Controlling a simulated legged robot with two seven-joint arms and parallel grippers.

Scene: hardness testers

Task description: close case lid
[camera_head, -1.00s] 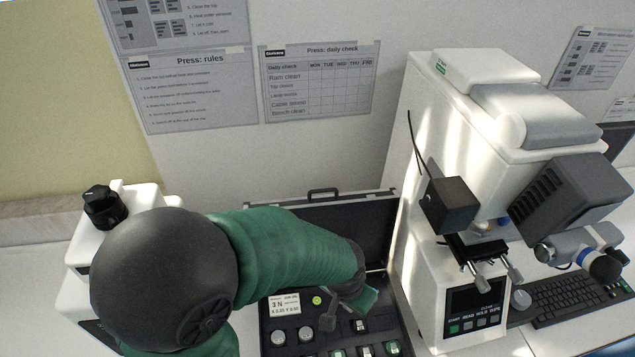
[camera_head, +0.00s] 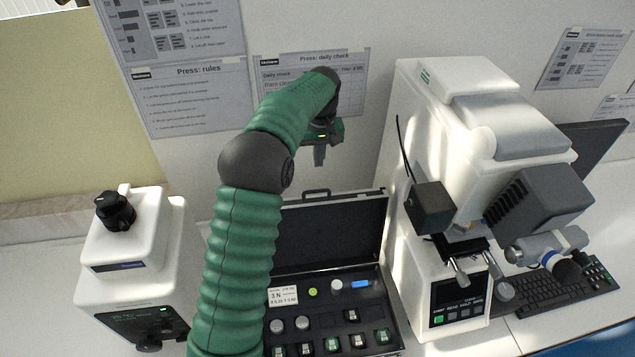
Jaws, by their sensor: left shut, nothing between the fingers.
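The black case (camera_head: 396,318) stands open on the bench between two white machines. Its lid (camera_head: 330,236) is raised and leans back toward the wall, with a handle at its top edge. Inside the case are several round and square blocks, a white label card and a blue piece. My green left arm crosses in front of the case's left part and hides it. My left gripper (camera_head: 320,155) is up above the lid's top edge, in front of the wall, pointing down. It is shut and apart from the lid. My right gripper is not in view.
A large white tester (camera_head: 440,130) stands close to the right of the case, with a dark box and stage projecting forward. A smaller white machine (camera_head: 135,245) with a black knob (camera_head: 115,211) stands at the left. A keyboard (camera_head: 560,288) lies at right.

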